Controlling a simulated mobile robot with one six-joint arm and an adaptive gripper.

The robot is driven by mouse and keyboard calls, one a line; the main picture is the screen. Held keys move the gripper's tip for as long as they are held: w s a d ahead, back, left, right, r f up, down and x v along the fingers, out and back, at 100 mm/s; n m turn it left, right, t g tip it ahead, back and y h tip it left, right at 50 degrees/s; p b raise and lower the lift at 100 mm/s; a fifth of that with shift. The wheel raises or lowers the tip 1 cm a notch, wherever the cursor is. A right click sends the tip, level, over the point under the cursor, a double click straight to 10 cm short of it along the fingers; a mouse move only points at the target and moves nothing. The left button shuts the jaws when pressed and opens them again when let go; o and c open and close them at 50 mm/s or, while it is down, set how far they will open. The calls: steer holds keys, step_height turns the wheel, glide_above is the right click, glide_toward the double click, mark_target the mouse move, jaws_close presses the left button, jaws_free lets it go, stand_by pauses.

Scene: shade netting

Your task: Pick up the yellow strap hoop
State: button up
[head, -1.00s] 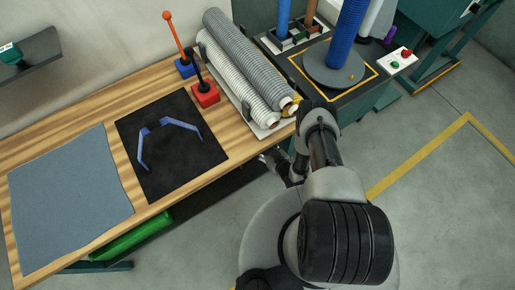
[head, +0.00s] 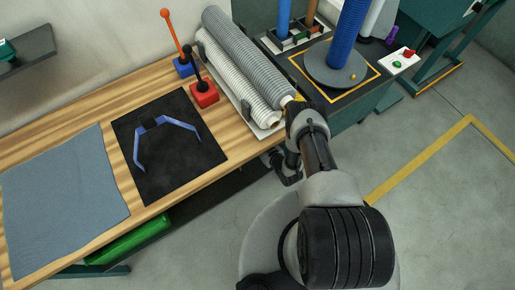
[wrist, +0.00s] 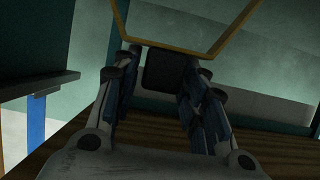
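The yellow strap hoop (wrist: 194,53) shows in the wrist view as a thin angular yellow band across the top, partly cut off by the frame. A dark block (wrist: 166,72) sits at its near side, apparently part of it. My gripper (wrist: 162,56) is open, with one finger on each side of this block. A narrow gap shows on the left; contact on the right cannot be told. In the head view my arm hides most of this spot, and the hoop cannot be made out clearly.
A blue hoop (head: 179,124) with a black block lies on a black mat (head: 185,165). A grey-blue cloth (head: 60,205) covers the wooden bench's left end.

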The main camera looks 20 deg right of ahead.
jaws_close()
stand_by(0.4)
